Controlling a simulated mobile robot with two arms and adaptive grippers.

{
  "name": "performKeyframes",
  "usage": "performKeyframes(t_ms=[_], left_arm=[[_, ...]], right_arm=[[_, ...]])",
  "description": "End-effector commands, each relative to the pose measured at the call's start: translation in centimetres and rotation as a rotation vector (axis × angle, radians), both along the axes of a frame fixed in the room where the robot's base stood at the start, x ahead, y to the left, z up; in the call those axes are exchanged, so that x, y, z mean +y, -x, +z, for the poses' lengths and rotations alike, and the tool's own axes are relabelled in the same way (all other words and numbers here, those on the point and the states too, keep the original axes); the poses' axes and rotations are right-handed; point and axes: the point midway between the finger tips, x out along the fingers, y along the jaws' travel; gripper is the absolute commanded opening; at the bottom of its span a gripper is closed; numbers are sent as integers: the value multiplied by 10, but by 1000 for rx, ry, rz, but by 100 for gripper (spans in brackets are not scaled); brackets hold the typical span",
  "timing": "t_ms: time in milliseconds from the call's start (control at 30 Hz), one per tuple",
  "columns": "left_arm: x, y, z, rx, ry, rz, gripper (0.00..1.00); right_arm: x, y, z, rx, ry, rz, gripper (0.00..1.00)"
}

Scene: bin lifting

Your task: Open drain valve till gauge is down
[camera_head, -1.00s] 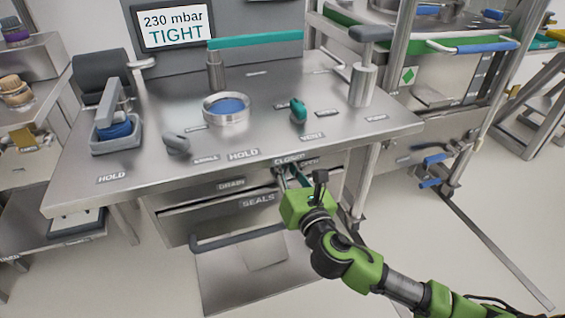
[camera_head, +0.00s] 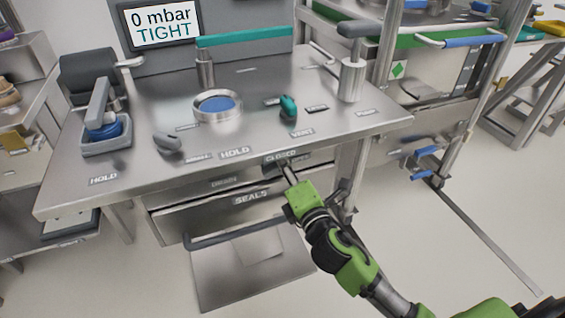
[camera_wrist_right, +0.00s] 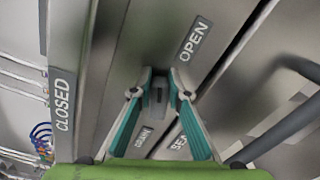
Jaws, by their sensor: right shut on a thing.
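The gauge screen (camera_head: 158,25) at the back of the bench reads "0 mbar TIGHT". My right gripper (camera_head: 287,172) reaches up under the bench's front edge, by the "CLOSED" label and the "DRAIN" panel (camera_head: 224,182). In the right wrist view my right gripper (camera_wrist_right: 160,88) has its teal fingers shut on the small grey drain valve handle (camera_wrist_right: 158,97). The "OPEN" label (camera_wrist_right: 194,40) lies to the upper right of the handle and the "CLOSED" label (camera_wrist_right: 63,104) to its left. The valve body is hidden. My left gripper is not in view.
The bench top (camera_head: 250,110) carries a round port with a blue centre (camera_head: 217,105), a teal knob (camera_head: 288,107) and a grey knob (camera_head: 167,142). A "SEALS" drawer (camera_head: 215,205) with a bar handle is below. Open floor lies at the lower right.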

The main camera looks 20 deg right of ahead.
Motion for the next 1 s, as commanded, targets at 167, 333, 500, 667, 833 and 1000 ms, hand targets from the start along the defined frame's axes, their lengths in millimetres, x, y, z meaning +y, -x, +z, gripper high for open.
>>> performKeyframes(t_ms=[167, 333, 500, 667, 833, 1000], left_arm=[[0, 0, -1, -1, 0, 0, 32], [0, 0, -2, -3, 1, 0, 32], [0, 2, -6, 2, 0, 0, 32], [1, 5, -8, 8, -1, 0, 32], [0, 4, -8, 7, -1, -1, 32], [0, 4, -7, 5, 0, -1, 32]], right_arm=[[2, 2, -11, 18, -147, 5, 0], [2, 2, -13, 21, -254, 5, 0], [3, 2, -15, 24, -327, 7, 0], [3, 2, -16, 25, -363, 6, 0], [3, 2, -16, 24, -379, 7, 0], [3, 2, -16, 24, -381, 7, 0]])
